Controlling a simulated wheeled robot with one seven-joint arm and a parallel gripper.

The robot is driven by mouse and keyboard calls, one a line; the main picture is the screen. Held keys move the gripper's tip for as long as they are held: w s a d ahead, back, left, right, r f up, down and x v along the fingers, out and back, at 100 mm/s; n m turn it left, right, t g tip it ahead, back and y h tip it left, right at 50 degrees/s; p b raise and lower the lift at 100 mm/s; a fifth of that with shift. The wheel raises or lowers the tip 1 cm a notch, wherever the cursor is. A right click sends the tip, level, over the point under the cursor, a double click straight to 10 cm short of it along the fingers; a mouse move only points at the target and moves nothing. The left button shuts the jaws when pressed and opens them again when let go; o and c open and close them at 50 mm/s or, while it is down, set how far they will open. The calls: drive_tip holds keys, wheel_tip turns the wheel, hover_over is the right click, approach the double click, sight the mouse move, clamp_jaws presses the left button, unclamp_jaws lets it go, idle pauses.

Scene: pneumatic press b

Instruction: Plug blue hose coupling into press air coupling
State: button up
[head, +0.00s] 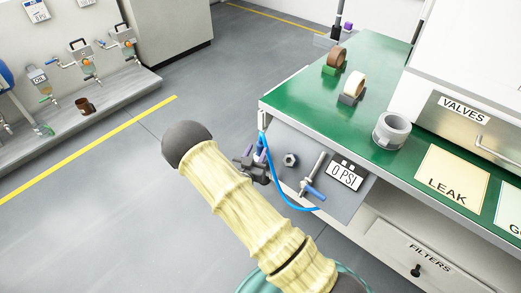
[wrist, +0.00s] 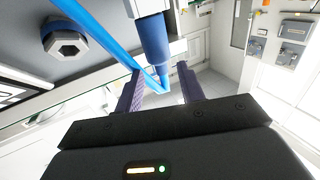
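The blue hose coupling (wrist: 155,42) hangs upright with a grey collar at its top, at the left front corner of the bench in the head view. Its blue hose (head: 277,187) loops down and right across the grey panel. My gripper (head: 260,146) is just below that corner. In the wrist view my gripper (wrist: 160,90) is open, its two purple fingers apart on either side of the coupling's lower end, with a visible gap at the right. A hexagonal metal fitting (head: 290,160), seemingly the press air coupling, sits on the panel; it also shows in the wrist view (wrist: 68,45).
A blue-handled lever (head: 313,191) and a "0 PSI" display (head: 345,176) are on the panel right of the fitting. The floor left of my arm is clear.

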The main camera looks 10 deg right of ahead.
sight(260, 144)
drive_tip(key=shift+b+x, duration=0.4)
drive_tip(key=shift+x, duration=2.2)
drive_tip(key=shift+a+r, duration=0.15)
drive_tip(key=c, duration=0.7)
